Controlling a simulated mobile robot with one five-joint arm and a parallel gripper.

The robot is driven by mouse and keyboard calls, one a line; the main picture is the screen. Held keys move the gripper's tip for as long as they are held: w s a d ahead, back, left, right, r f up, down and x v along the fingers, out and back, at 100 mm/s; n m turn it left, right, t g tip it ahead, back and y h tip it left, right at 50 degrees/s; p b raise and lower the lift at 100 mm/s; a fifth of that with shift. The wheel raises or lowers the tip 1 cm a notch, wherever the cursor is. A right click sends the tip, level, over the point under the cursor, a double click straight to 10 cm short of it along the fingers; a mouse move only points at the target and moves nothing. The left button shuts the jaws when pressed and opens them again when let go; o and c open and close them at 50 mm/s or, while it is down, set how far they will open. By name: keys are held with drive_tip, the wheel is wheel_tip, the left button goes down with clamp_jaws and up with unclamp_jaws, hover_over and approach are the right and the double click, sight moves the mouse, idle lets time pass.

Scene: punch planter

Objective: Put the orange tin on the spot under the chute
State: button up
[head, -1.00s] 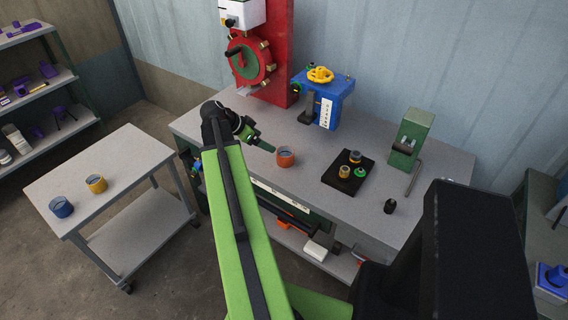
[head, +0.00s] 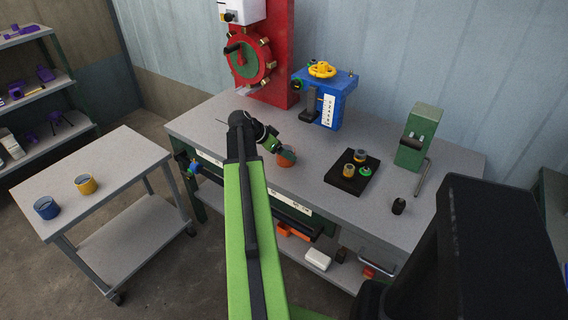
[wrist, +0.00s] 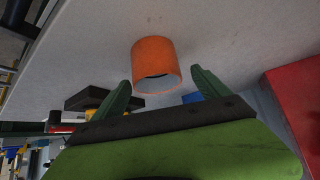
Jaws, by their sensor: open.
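The orange tin (head: 284,162) stands on the grey workbench (head: 225,140), partly hidden behind my gripper (head: 284,152) in the head view. In the wrist view the tin (wrist: 155,60) is just beyond the fingertips, roughly between the two green fingers. My gripper (wrist: 160,90) is open and empty, and no clear grip shows. A red machine (head: 278,60) with a green-faced wheel (head: 247,62) stands at the back left of the bench. A small pale piece, possibly the chute, shows under the wheel. I cannot make out a marked spot beneath it.
A black tray (head: 336,180) with several small parts lies right of the tin. A blue press (head: 330,105) and a green device (head: 414,140) stand behind. Bench left of the tin is clear.

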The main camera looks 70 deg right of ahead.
drive_tip(key=b+x, duration=0.2)
drive_tip(key=x, duration=0.2)
drive_tip(key=shift+s+d+f+b, duration=0.1)
drive_tip(key=shift+s+f+b, duration=0.05)
drive_tip(key=shift+f+b, duration=0.25)
drive_tip(key=shift+r, duration=0.25)
drive_tip(key=c, duration=1.7)
drive_tip(key=r+p, duration=0.1)
drive_tip(key=p, duration=0.1)
drive_tip(key=r+p, duration=0.1)
drive_tip(key=r, duration=0.1)
drive_tip(key=r+p, duration=0.2)
drive_tip(key=shift+s+a+r+p, duration=0.2)
drive_tip(key=shift+s+a+p, duration=0.1)
drive_tip(key=shift+s+p, duration=0.1)
drive_tip(key=shift+c, duration=0.2)
drive_tip(key=s+a+r+p, duration=0.5)
drive_tip(key=s, duration=0.4)
drive_tip(key=shift+s+r+p, duration=0.25)
drive_tip(key=shift+r+p, duration=0.05)
drive_tip(key=shift+r, duration=0.05)
